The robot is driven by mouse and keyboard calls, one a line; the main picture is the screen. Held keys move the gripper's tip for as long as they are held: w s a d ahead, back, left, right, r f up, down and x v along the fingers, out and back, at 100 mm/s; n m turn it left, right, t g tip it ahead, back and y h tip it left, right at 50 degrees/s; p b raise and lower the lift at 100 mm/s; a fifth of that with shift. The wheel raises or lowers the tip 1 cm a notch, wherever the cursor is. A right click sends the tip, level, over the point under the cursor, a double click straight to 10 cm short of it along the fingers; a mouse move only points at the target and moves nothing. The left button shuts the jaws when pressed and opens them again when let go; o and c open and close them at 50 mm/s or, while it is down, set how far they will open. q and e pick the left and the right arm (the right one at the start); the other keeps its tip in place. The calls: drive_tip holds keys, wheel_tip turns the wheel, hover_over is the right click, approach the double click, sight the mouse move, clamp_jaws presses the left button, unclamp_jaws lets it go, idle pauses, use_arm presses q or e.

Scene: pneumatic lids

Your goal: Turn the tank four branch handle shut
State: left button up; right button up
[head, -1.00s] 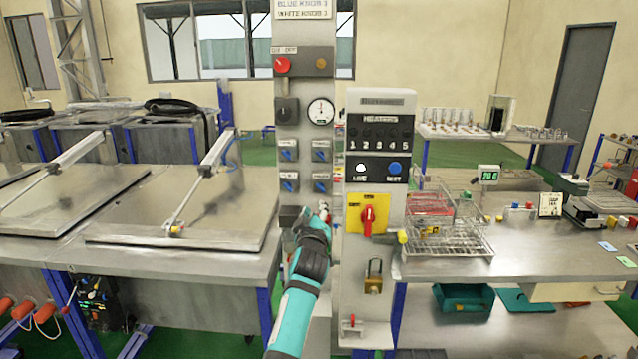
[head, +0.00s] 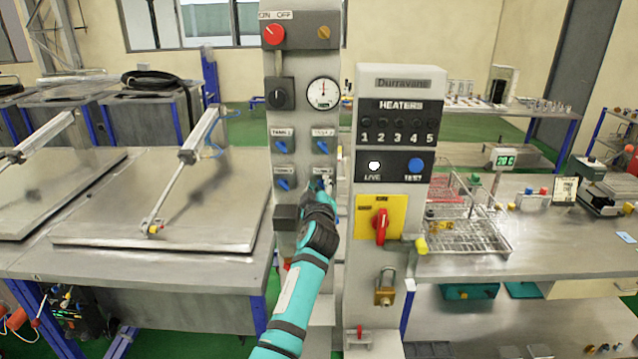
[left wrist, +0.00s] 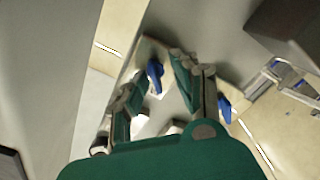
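The tank four branch handle, a small blue lever at the lower right of the group of blue handles on the grey post, is largely covered by my left gripper (head: 323,188) in the head view. The gripper has come up from below, with its tips at that handle. In the left wrist view the fingers (left wrist: 152,90) are spread apart, and a blue handle (left wrist: 155,76) shows between their tips. Contact cannot be told. Another blue handle (left wrist: 225,108) lies outside the right-hand finger. My right gripper is not in view.
Other blue handles, upper left (head: 281,146), upper right (head: 322,147) and lower left (head: 283,184), sit close by. A gauge (head: 323,93) and red knob (head: 273,34) are above. The heater panel (head: 393,130) with a red switch (head: 381,226) stands just right.

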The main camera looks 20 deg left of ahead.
use_arm(q)
drive_tip(key=shift+s+d+r, duration=0.2)
drive_tip(key=shift+s, duration=0.05)
drive_tip(key=shift+c, duration=0.9)
clamp_jaws()
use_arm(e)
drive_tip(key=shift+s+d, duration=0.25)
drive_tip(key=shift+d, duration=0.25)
